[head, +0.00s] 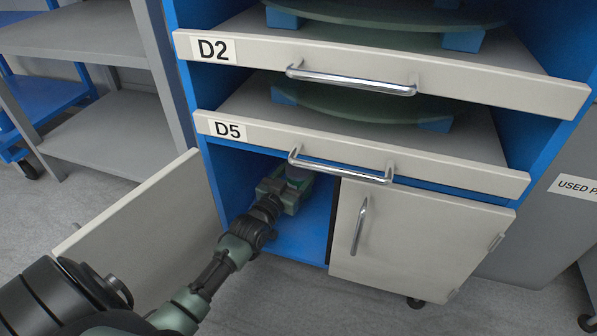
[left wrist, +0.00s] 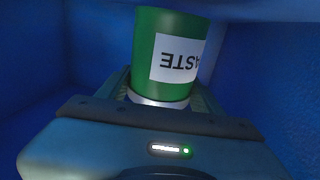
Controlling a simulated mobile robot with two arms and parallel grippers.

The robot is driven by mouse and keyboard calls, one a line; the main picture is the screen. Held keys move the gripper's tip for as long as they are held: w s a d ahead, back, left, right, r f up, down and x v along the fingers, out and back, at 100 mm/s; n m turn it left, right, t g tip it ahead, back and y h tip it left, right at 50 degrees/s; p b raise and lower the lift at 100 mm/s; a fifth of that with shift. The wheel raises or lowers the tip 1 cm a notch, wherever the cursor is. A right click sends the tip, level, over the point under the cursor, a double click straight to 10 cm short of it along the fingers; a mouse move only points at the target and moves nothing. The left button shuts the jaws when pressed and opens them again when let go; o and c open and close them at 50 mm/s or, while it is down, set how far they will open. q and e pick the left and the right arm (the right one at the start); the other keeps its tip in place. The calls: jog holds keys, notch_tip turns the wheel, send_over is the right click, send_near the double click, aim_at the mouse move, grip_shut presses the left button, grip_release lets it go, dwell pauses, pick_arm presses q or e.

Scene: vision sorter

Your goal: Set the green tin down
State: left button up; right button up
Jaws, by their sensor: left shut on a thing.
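The green tin (left wrist: 146,60) has a white label, part of which reads "ASTE" upside down in the left wrist view. My left gripper (left wrist: 165,97) is shut on the tin near its silver-coloured rim. In the head view my left gripper (head: 296,184) is inside the open left compartment of the blue cabinet (head: 232,188), below drawer D5. Only a small part of the tin shows there, beneath the drawer front. I cannot tell whether the tin touches the compartment floor (head: 300,240). My right gripper is not in view.
The left cabinet door (head: 135,215) stands open beside my arm. The right door (head: 410,240) is closed. Drawers D2 (head: 440,75) and D5 (head: 440,165) are pulled out above the compartment. A grey shelf unit (head: 105,130) stands at left, a grey bin (head: 560,225) at right.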

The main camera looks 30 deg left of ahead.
pick_arm(q)
jog(key=shift+s+f, duration=0.1)
jog(key=shift+f, duration=0.25)
jog(key=o, duration=1.9)
jog(key=shift+f, duration=0.2)
jog(key=shift+c, duration=0.2)
jog(key=shift+d+r, duration=0.1)
jog(key=shift+r, duration=0.2)
jog(key=s+p, duration=0.2)
jog(key=s, duration=0.1)
jog(key=s+p, duration=0.2)
jog(key=s, duration=0.2)
jog(key=s+r+p, duration=0.1)
jog(key=s+p, duration=0.2)
jog(key=shift+s+d, duration=0.15)
jog(key=shift+s, duration=0.2)
jog(key=shift+s+f, duration=0.1)
jog(key=shift+s, duration=0.5)
